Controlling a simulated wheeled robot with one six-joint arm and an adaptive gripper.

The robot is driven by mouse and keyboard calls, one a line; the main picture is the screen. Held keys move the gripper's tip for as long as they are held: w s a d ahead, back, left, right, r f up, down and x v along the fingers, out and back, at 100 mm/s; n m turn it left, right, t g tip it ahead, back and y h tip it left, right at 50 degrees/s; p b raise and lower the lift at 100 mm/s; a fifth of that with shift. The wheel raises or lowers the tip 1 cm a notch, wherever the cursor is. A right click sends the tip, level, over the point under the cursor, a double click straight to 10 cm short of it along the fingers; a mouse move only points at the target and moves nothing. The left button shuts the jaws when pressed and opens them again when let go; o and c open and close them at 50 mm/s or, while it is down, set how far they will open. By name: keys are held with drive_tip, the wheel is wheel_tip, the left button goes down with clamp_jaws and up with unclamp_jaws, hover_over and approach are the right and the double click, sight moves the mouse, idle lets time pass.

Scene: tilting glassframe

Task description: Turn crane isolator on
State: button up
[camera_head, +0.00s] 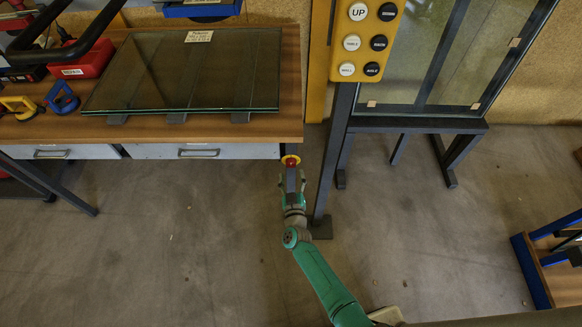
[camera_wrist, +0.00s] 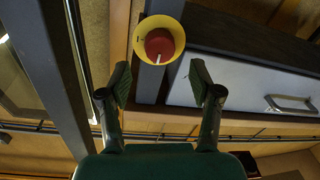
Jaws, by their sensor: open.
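The crane isolator is a red rotary knob (camera_wrist: 160,45) with a white mark, set in a round yellow plate (camera_wrist: 142,36). It sits at the right end of the workbench, by a dark post; in the head view the red knob (camera_head: 291,162) shows just beyond my gripper (camera_head: 290,190). In the wrist view my gripper (camera_wrist: 160,82) is open, with its two green-padded fingers apart. The knob lies ahead of the fingertips, roughly centred between them, and no contact shows. The white mark slants slightly from vertical.
The workbench (camera_head: 285,125) carries a glass pane (camera_head: 190,75) and has drawers (camera_head: 200,151) below. A yellow button pendant (camera_head: 365,40) hangs by a dark upright post (camera_head: 333,150). A glass frame stand (camera_head: 415,125) is at the right. Floor around my arm is clear.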

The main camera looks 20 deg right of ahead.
sight(291, 165)
drive_tip(key=shift+x, duration=2.15)
drive_tip(key=c, duration=1.1)
